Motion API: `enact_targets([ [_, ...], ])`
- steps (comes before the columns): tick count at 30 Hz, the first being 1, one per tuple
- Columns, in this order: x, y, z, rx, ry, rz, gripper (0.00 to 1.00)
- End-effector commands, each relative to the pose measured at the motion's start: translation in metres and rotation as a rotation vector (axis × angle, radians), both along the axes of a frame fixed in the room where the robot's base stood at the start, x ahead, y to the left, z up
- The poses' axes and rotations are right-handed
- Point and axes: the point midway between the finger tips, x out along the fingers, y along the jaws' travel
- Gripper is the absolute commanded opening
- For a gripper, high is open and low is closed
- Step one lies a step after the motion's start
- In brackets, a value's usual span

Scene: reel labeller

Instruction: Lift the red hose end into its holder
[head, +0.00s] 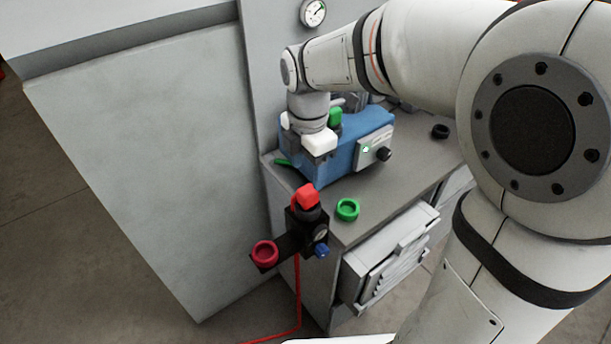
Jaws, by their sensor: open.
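A thin red hose (298,292) runs from the floor up to a black fitting block (300,228) at the cabinet's front left corner. A bright red piece (306,196) stands upright on top of this block; I cannot tell whether it is the hose end. A dark red ring (265,252), which looks like a holder, sits on a black bracket left of the block. My gripper (304,136) points down by the left end of the blue machine, above and apart from the red piece. It is open; its fingertips are partly hidden, and I see nothing held.
The blue machine (345,140) with a green knob stands on the grey cabinet top (395,190). A green ring (347,209) lies near the front edge, and a black ring (440,131) farther back. A pale panel (150,150) stands at left.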

Motion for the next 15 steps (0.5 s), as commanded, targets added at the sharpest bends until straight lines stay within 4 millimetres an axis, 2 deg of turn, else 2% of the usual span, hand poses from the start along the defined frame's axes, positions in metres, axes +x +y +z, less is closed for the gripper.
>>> enact_targets([
  [10, 0.000, 0.001, -0.034, -0.002, 0.006, 0.035, 0.58],
  [15, -0.002, -0.001, -0.061, -0.003, 0.008, 0.034, 0.58],
])
